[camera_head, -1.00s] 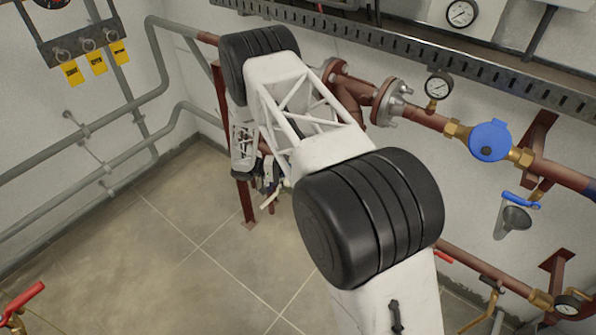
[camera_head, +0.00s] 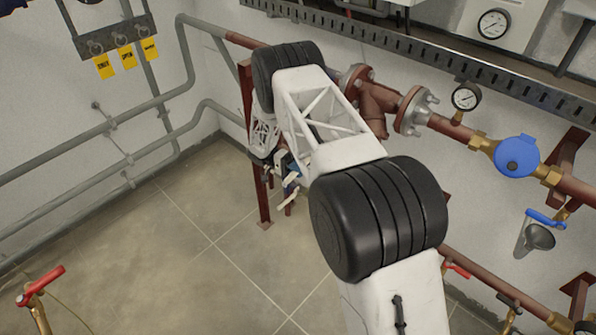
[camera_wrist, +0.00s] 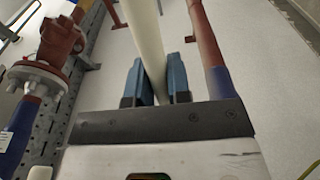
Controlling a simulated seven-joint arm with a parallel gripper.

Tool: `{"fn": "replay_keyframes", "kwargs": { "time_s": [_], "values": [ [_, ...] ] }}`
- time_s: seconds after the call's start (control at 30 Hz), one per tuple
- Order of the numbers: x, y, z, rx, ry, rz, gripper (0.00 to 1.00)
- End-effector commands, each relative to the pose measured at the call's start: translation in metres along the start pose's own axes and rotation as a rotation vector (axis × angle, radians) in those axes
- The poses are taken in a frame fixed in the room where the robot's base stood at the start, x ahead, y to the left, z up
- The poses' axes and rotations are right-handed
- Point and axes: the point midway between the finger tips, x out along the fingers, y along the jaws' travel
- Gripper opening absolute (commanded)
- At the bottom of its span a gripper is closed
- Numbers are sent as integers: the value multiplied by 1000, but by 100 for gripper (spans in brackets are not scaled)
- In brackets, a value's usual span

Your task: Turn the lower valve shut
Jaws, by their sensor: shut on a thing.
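My gripper (camera_wrist: 157,64) shows in the wrist view as two blue fingers, shut on a pale round bar (camera_wrist: 145,30) that runs away upward between them. I cannot tell from the pictures whether this bar is the lower valve's handle. In the head view my gripper (camera_head: 290,183) is small and mostly hidden by my arm, low beside a red-brown post; a short pale lever (camera_head: 287,205) shows next to it. The body of the valve there is hidden.
A red-brown pipe (camera_head: 450,127) with flanges, a gauge (camera_head: 466,97) and a blue meter (camera_head: 517,156) runs along the right wall. A red-handled valve (camera_head: 40,288) stands at the lower left. Grey pipes (camera_head: 60,147) line the left wall. The tiled floor (camera_head: 180,255) is clear.

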Motion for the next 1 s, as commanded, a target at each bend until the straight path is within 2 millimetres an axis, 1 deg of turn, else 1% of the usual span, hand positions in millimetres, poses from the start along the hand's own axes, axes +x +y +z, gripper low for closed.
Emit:
{"fn": "replay_keyframes", "kwargs": {
  "time_s": [0.07,0.1,0.23,0.27,0.67,1.0],
  "values": [
    [0,0,-1,1,1,-1,0],
    [0,0,-1,1,1,-1,21],
    [0,0,-1,1,1,-1,41],
    [0,0,-1,1,1,-1,44],
    [0,3,-1,1,1,-1,44],
    [0,25,-1,1,1,-1,44]
  ]
}}
